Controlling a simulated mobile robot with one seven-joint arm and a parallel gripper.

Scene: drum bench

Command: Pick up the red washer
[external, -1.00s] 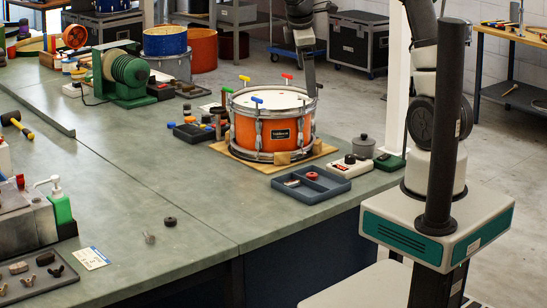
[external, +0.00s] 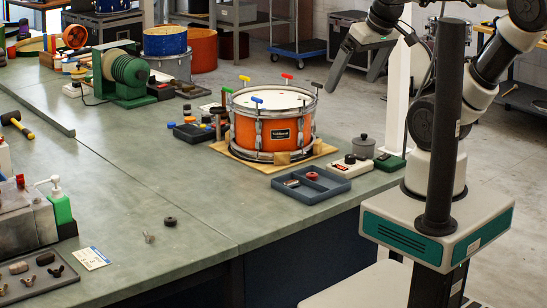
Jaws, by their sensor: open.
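The red washer (external: 312,176) is a small ring lying in the grey divided tray (external: 336,190) at the bench's near right edge. It appears to be in the right compartment, close to the divider. A small metal piece (external: 292,183) lies in the left compartment. My gripper (external: 352,82) is in the air at the upper right, above and to the right of the drum in the picture. Its two fingers are spread and point down, with nothing between them. It is well apart from the washer and the tray.
The orange snare drum (external: 284,133) stands on a wooden board behind the tray, with coloured T-handles upright on its rim. A white box with a black knob (external: 350,165), a grey lidded pot (external: 363,147) and a green box (external: 390,161) stand right of the tray.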

